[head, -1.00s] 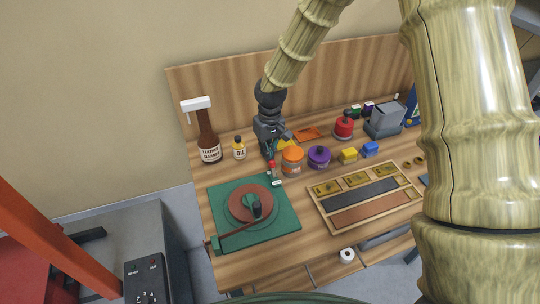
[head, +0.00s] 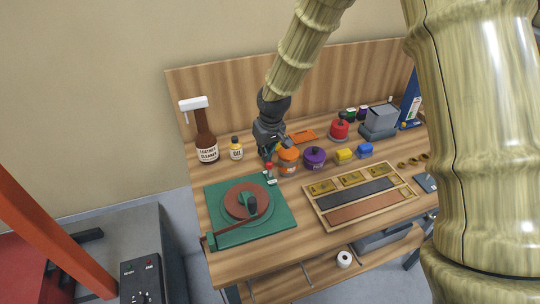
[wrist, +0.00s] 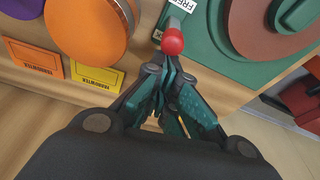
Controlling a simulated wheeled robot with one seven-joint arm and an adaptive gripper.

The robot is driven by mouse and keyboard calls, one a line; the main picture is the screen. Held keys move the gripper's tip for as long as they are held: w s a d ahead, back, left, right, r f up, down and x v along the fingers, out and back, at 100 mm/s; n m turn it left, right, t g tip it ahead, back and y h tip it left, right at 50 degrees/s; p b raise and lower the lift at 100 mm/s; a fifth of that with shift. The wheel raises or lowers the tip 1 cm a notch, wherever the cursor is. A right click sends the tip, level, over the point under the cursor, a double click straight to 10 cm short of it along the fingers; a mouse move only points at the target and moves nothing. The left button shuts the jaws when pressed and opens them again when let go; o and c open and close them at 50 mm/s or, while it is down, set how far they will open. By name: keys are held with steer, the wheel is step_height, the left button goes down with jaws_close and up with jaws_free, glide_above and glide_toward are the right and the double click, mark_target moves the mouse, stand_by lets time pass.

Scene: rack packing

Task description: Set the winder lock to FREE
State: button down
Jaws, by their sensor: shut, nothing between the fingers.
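The winder lock lever (head: 269,169) has a red knob and stands at the back right corner of the green winder base (head: 283,212). In the wrist view the red knob (wrist: 173,41) is just beyond my fingertips, close to them. A white label reading FREE (wrist: 187,4) is partly cut off at the top edge, beside the lever. I cannot tell the lever's setting. My gripper (head: 267,158) is shut and empty, just behind the lever in the head view. In the wrist view its fingers (wrist: 167,68) come together below the knob. I cannot tell whether they touch it.
An orange jar (head: 288,160) stands close right of my gripper, with a purple jar (head: 314,158) beyond it. The oil bottle (head: 236,150) and leather cleaner (head: 206,148) are on the left. The winder's round brown disc (head: 236,207) is in front. A divided wooden tray (head: 365,222) lies right.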

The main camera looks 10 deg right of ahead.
steer(key=shift+s+d+r, duration=0.1)
steer(key=shift+s+r, duration=0.15)
steer(key=shift+s, duration=0.35)
steer(key=shift+r, duration=0.1)
steer(key=shift+r+p, duration=0.7)
steer(key=shift+p, duration=0.05)
